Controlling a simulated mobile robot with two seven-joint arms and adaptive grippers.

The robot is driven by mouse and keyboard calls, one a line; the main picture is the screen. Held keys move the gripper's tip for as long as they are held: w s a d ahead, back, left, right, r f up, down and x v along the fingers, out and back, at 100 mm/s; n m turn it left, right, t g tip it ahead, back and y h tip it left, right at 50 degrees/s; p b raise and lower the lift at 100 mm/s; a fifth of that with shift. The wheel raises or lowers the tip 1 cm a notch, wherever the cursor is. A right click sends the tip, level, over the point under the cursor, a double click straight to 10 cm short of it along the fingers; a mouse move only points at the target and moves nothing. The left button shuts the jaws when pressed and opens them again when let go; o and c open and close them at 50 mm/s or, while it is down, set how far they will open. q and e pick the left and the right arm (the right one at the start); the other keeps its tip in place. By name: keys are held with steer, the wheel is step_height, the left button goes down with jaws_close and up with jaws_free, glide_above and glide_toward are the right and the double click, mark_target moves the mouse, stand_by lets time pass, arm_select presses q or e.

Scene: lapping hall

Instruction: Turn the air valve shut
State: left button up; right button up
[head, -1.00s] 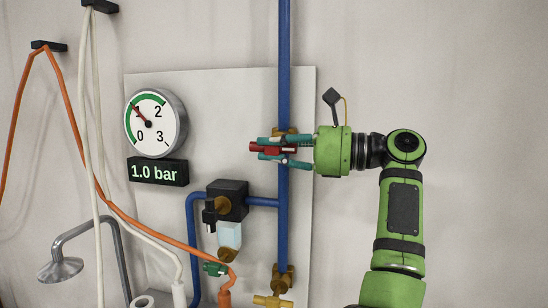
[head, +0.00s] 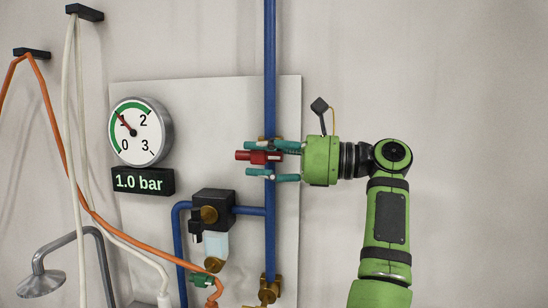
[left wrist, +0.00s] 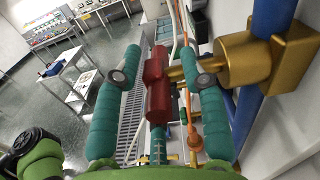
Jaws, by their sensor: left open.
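The air valve has a red lever handle (head: 258,157) on the vertical blue pipe (head: 270,60). The handle lies level, crossing the pipe with its end to the left. My left gripper (head: 249,159) has teal fingers, open, one above and one below the handle. In the left wrist view, the red handle (left wrist: 158,88) runs between the spread fingers, with gaps at both sides. The brass valve body (left wrist: 240,62) sits to the right; its stem passes by the right fingertip, and I cannot tell if they touch. My right gripper is not in view.
A round gauge (head: 142,131) and a display (head: 143,182) reading 1.0 bar hang left of the pipe. A black regulator (head: 214,202) sits below. Orange and white hoses (head: 66,140) hang at left, near a shower head (head: 40,284). The wall at right is bare.

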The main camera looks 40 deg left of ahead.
arm_select(q)
steer(key=v, duration=0.7)
stand_by(0.6)
